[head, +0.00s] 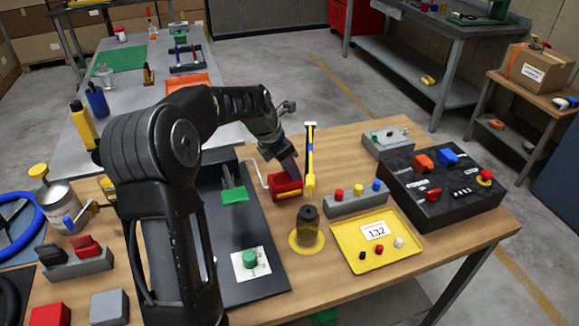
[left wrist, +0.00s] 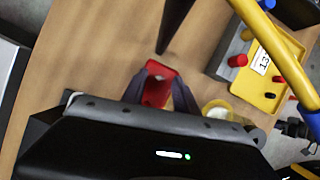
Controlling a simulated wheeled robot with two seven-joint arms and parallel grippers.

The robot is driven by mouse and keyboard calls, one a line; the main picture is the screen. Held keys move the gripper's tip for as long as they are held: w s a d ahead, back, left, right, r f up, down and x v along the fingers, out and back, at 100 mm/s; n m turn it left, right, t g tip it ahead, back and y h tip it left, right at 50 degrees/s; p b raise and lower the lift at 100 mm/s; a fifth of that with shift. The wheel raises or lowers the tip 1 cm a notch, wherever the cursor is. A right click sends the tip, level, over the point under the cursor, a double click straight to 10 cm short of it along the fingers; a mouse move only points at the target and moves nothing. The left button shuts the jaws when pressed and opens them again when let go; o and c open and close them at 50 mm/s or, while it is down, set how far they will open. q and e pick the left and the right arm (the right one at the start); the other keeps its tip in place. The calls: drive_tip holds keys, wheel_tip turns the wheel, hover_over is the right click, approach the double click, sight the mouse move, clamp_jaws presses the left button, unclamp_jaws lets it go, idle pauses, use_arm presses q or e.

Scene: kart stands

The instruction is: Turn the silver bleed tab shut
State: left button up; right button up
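My left gripper (head: 290,172) reaches down to a red block (head: 285,187) with a thin pale wire at its side. In the left wrist view my fingers (left wrist: 160,92) stand apart, with the red block (left wrist: 158,82) showing between them; I cannot tell whether they touch it. I cannot clearly make out the silver bleed tab. A small grey box (head: 388,143) behind bears small fittings too tiny to identify. My right gripper is not in view.
A yellow-and-blue tool (head: 310,165) stands close right of my left gripper. A button box (head: 356,201), yellow tray (head: 350,255), dark bottle (head: 307,227) and black switch panel (head: 430,205) lie to the right. A metal canister (head: 60,200) stands at the left.

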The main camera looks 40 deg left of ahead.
use_arm(q)
clamp_jaws()
idle(0.4)
drive_tip(key=shift+w+a+r+m+h+p, duration=0.15)
drive_tip(key=shift+m+h+p, duration=0.15)
drive_tip(key=shift+m+p, duration=0.65)
drive_tip(key=shift+m+h, duration=0.3)
drive_tip(key=shift+m, duration=0.25)
drive_tip(key=shift+o, duration=0.4)
unclamp_jaws()
